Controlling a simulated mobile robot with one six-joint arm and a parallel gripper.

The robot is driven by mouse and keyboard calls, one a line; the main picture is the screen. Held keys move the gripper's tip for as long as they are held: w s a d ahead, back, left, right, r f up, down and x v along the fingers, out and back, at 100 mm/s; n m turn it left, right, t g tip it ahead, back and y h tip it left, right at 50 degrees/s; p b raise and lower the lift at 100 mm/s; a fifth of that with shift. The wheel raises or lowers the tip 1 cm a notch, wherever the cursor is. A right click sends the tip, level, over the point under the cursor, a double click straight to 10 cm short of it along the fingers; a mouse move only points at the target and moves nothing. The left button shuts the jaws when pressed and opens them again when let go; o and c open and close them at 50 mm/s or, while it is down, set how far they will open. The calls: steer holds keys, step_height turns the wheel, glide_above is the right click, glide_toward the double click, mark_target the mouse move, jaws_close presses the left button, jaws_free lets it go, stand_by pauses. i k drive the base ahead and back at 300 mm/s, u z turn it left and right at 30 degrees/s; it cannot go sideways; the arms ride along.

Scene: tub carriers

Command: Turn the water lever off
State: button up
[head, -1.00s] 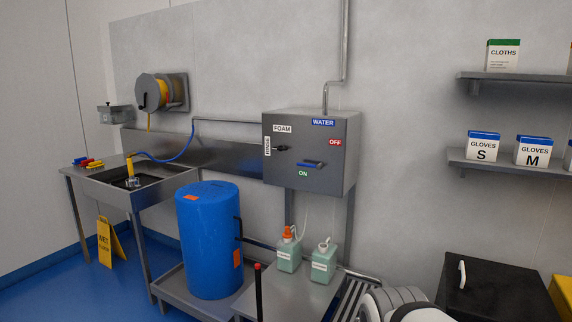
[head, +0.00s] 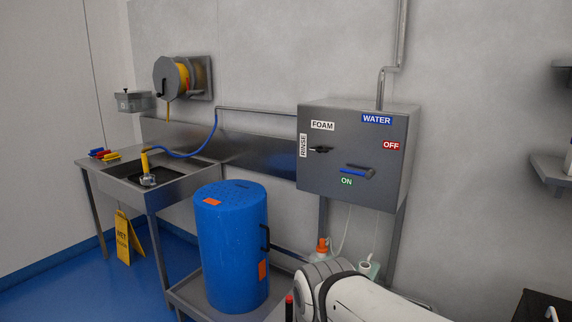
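The blue water lever (head: 355,171) is on the front of a grey wall box (head: 398,160), below the WATER label (head: 377,119). Its blue handle lies roughly level, reaching left from a dark pivot, just above the green ON label (head: 347,181). The red OFF label (head: 391,145) is up and right of it. A black selector knob (head: 321,149) sits to its left between the FOAM and RINSE labels. My white arm shows at the bottom right, below the box. My gripper is not in view.
A blue drum (head: 232,245) stands on a metal tray in front of the sink (head: 158,182). A yellow wet floor sign (head: 124,237) stands under the sink. Bottles under the box are partly hidden by my arm. A wall shelf (head: 551,172) is at right.

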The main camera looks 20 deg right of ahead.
mark_target(371, 173)
steer(key=z, duration=0.25)
steer(key=i, duration=0.9)
steer(key=z, duration=0.65)
